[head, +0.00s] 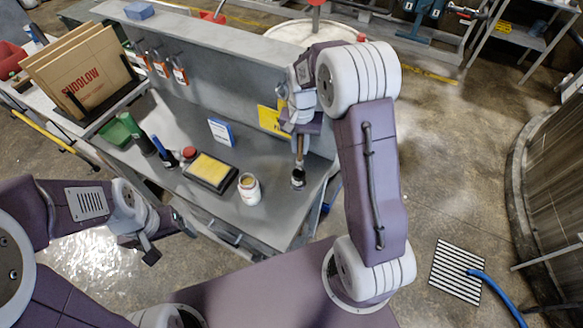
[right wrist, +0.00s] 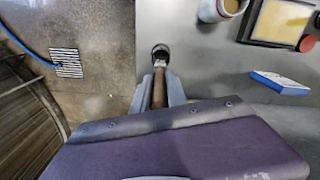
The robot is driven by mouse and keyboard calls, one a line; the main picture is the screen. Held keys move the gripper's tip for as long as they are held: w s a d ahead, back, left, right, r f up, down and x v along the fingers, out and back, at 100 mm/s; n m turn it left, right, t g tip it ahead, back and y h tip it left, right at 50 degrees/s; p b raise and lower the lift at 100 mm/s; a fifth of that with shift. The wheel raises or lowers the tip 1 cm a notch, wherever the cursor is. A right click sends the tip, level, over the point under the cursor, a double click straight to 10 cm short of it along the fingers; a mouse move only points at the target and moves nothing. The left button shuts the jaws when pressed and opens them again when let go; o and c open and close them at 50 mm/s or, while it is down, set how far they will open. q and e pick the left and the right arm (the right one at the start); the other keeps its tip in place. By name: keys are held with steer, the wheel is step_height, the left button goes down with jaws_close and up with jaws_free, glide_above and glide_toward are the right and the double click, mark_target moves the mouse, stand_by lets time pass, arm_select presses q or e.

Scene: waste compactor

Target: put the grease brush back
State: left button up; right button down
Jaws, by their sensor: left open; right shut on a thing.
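The grease brush (head: 299,146) has a brown wooden handle and points down at the right end of the grey bench. My right gripper (head: 300,131) is shut on its handle, which also shows between the fingers in the right wrist view (right wrist: 159,92). I cannot tell how deep the brush sits in the cup. My left gripper (head: 165,239) is open and empty, in front of the bench.
An open jar (head: 249,189) stands left of the cup, beside a yellow-topped tray (head: 210,171). A blue-and-white box (head: 221,132) lies behind. Bottles hang on the bench's back panel (head: 230,72). Flattened cardboard (head: 83,70) stands at far left. The bench top around the cup is clear.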

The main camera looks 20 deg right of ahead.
mark_target(299, 163)
steer(key=shift+w, duration=0.6)
steer(key=f, duration=0.1)
steer(key=s+f, duration=0.1)
steer(key=f, duration=0.1)
steer(key=f+p, duration=0.1)
steer(key=f, duration=0.1)
steer(key=shift+s, duration=0.3)
steer(key=shift+w+f, duration=0.25)
steer(key=shift+f, duration=0.05)
step_height(299, 163, down, 4)
steer(key=shift+r+p, duration=0.2)
steer(key=shift+p, duration=0.3)
steer(key=shift+f, duration=0.2)
arm_select(q)
step_height(299, 163, up, 2)
steer(key=shift+r, duration=0.1)
arm_select(e)
steer(key=shift+f, duration=0.1)
steer(key=c, duration=1.3)
jaws_free()
steer(key=shift+f, duration=0.1)
steer(key=shift+c, duration=0.2)
